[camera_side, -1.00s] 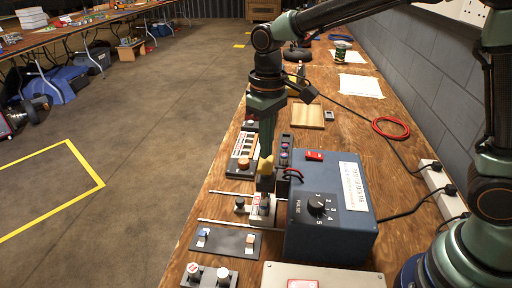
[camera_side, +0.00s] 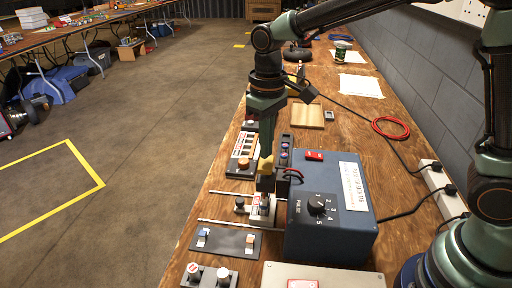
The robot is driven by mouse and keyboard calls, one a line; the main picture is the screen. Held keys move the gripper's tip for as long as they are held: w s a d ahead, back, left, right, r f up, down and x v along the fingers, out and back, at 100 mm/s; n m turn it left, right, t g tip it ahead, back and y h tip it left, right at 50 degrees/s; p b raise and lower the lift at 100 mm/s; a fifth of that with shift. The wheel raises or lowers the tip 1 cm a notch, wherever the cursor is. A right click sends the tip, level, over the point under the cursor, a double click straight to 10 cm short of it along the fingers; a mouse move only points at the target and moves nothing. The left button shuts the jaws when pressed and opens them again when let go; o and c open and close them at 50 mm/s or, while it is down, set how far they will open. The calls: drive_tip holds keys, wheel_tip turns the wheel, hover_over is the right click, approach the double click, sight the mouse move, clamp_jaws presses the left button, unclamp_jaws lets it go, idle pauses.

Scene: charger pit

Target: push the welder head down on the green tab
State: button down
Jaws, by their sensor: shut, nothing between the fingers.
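The blue-grey welder box (camera_side: 331,232) with its PULSE dial (camera_side: 320,205) stands on the wooden bench. A small pale welder part with a red-marked label (camera_side: 256,212) sits at its left side, between two thin metal rods. My gripper (camera_side: 265,182) is shut and empty, pointing down, with its tips at or just above the head area beside the box. I cannot tell whether the tips touch the head. The green tab cannot be made out; my gripper and the head cover that spot.
A dark plate with small blue and orange tabs (camera_side: 226,240) lies in front. A grey box (camera_side: 345,278) stands front right. A switch panel (camera_side: 243,152) lies behind my gripper. A red cable loop (camera_side: 391,127) lies far right.

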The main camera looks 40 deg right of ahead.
sight(266, 162)
drive_tip(key=shift+f, duration=0.15)
drive_tip(key=shift+f, duration=1.5)
drive_tip(key=shift+r, duration=3.15)
